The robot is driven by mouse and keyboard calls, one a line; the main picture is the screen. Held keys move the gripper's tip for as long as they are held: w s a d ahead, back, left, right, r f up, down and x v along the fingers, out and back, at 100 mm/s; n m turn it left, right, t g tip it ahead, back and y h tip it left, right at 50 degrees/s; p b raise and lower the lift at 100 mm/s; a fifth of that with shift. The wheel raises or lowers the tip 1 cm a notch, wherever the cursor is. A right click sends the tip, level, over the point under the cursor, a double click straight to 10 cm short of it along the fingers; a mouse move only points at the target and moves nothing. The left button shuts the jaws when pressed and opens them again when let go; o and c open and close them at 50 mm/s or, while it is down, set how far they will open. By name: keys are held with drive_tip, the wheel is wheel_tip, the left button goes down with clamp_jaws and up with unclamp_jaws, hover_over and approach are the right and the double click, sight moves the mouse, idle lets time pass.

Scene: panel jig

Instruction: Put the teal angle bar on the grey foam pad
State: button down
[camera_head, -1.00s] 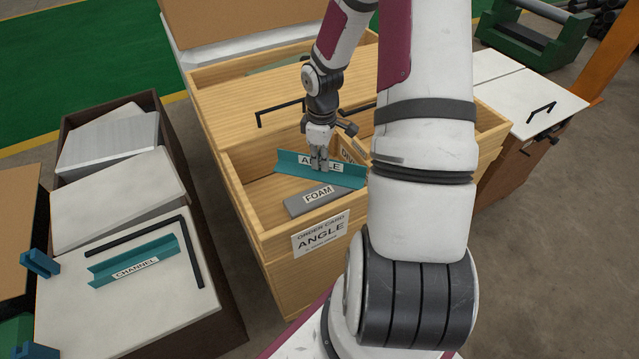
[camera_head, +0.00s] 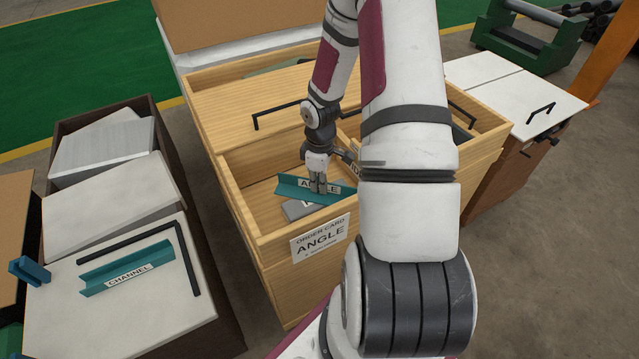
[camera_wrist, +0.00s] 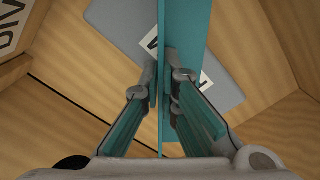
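The bar (camera_wrist: 183,30) lies across the grey foam pad (camera_wrist: 118,28) as seen from the wrist. I cannot tell whether the bar touches the pad.
The drawer (camera_head: 245,205) has wooden walls close around the gripper and an "ORDER CARD ANGLE" card (camera_head: 320,238) on its front. A divider stands at the drawer's right. A teal channel bar (camera_head: 127,268) lies on a white panel at left, beside a black handle (camera_head: 187,258).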

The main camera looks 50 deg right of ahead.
drive_tip(key=c, duration=1.8)
unclamp_jaws()
drive_tip(key=shift+f, duration=0.1)
drive_tip(key=s+a+r+m+h+p, duration=0.1)
drive_tip(key=a+r+p, duration=0.15)
drive_tip(key=r, duration=1.05)
drive_tip(key=s+a+r+m+h+p, duration=0.15)
drive_tip(key=a+r, duration=0.25)
drive_tip(key=r, duration=0.8)
drive_tip(key=s+a+r+m+y, duration=0.1)
drive_tip(key=s+a+r, duration=0.5)
drive_tip(key=s+a, duration=0.2)
drive_tip(key=s+a+r+m+t+y, duration=0.1)
drive_tip(key=s+a+r+m, duration=0.1)
drive_tip(key=s+a+r, duration=0.5)
drive_tip(key=s+a, duration=0.2)
drive_tip(key=s, duration=0.3)
drive_tip(key=shift+s+a+r, duration=0.2)
